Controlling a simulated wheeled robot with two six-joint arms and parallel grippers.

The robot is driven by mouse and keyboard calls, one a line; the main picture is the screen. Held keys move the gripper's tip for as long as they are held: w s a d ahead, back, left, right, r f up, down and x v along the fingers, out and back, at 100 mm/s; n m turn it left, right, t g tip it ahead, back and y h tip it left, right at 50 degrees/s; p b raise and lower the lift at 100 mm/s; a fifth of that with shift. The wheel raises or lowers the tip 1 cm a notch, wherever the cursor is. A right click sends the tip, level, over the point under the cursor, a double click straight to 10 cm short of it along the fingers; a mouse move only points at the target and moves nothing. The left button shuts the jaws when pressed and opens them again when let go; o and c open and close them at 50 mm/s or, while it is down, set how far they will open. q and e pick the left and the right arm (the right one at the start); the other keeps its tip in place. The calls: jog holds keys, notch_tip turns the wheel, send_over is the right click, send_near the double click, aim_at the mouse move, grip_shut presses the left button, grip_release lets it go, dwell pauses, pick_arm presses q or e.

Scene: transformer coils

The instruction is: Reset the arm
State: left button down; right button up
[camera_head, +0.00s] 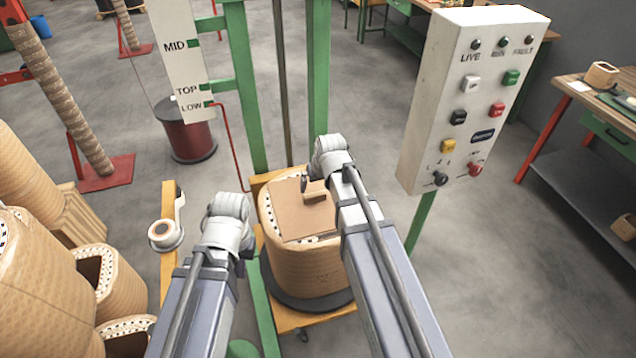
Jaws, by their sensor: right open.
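My left arm ends in a pale wrist (230,215) to the left of the wrapped coil (300,262); its fingers are hidden behind the wrist and arm, so their opening does not show. My right arm reaches over the coil's right side. My right gripper (306,184) is open, mostly hidden under its white wrist, just above the brown board (290,218) on the coil. A small brown block (316,191) stands on that board by the gripper; I cannot tell whether they touch. The coil stands upright on a dark round plate (290,292).
A white control box (473,98) with buttons stands at the right. A green frame (245,90) with a MID, TOP, LOW scale (182,60) rises behind the coil. Several wrapped coils (45,285) crowd the left. A workbench (590,110) is far right.

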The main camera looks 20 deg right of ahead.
dwell(0.3)
jog(key=s+a+n+g, duration=0.1)
jog(key=s+a+g, duration=0.1)
jog(key=s+a, duration=0.4)
jog(key=s+a+n+g+h+p, duration=0.1)
jog(key=s+a, duration=0.6)
jog(key=s, duration=0.7)
jog(key=shift+s+a+f+n+g+h, duration=0.2)
jog(key=shift+s+f+n+g+h, duration=0.1)
jog(key=shift+n+g, duration=0.55)
